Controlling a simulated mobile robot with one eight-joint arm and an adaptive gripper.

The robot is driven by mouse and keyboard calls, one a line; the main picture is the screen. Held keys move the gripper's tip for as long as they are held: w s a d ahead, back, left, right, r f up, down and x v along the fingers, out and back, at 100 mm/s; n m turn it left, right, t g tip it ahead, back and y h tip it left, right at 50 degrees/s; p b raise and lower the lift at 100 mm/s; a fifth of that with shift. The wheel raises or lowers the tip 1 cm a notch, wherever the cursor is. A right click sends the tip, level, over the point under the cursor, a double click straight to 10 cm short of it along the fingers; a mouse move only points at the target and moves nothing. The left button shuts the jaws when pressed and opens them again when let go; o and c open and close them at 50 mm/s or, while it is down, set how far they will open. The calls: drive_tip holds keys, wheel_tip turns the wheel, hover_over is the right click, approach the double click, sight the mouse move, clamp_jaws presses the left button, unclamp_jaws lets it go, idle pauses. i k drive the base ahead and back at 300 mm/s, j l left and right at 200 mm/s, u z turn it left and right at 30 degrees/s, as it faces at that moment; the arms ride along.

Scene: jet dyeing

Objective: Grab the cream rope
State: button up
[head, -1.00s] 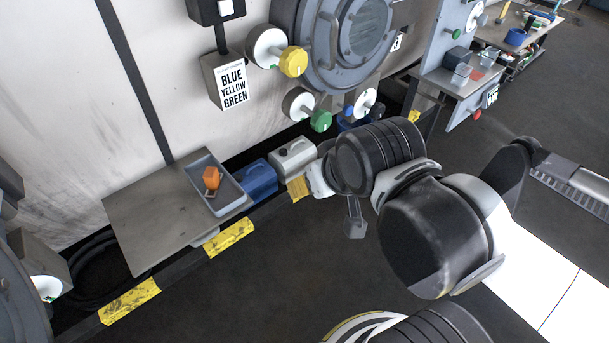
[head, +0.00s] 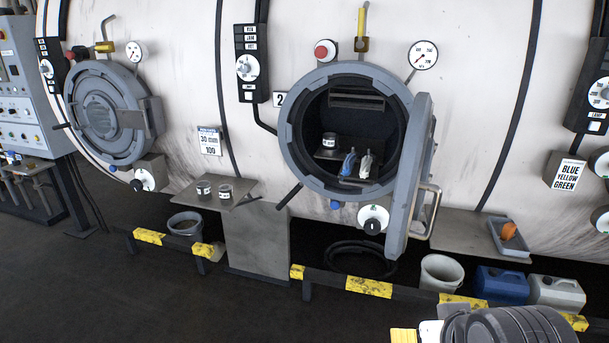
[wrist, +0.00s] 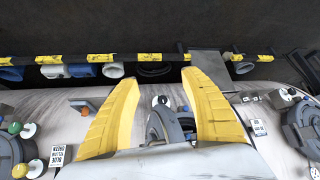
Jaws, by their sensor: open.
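The cream rope (head: 366,165) shows in the head view as a small pale bundle inside the open round port (head: 290,130). It lies just right of a similar blue bundle (head: 349,163). My gripper shows in the wrist view with its two yellow fingers (wrist: 160,76) spread wide and nothing between them. In the head view my arm is at the bottom right, below and well apart from the port, and the gripper is mostly out of frame. I cannot make out the rope in the wrist view.
The port's door (head: 415,165) stands swung open to the right. A black-and-yellow rail (head: 370,287) runs low along the front. A blue canister (head: 501,285), a white canister (head: 556,292) and a white bucket (head: 440,272) stand behind it. Dark floor (head: 150,290) is clear at front left.

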sight(367, 161)
drive_tip(key=i+j, duration=0.2)
drive_tip(key=i+j+z, duration=0.1)
drive_tip(key=j, duration=0.3)
drive_tip(key=i+j+z, duration=0.1)
drive_tip(key=i+j, duration=0.35)
drive_tip(key=j, duration=0.25)
drive_tip(key=i+j+z, duration=0.1)
drive_tip(key=j+z, duration=0.15)
drive_tip(key=z, duration=0.25)
drive_tip(key=i+j+z, duration=0.1)
drive_tip(key=j+z, duration=0.2)
drive_tip(key=z, duration=0.15)
drive_tip(key=j+z, duration=0.3)
drive_tip(key=z, duration=0.2)
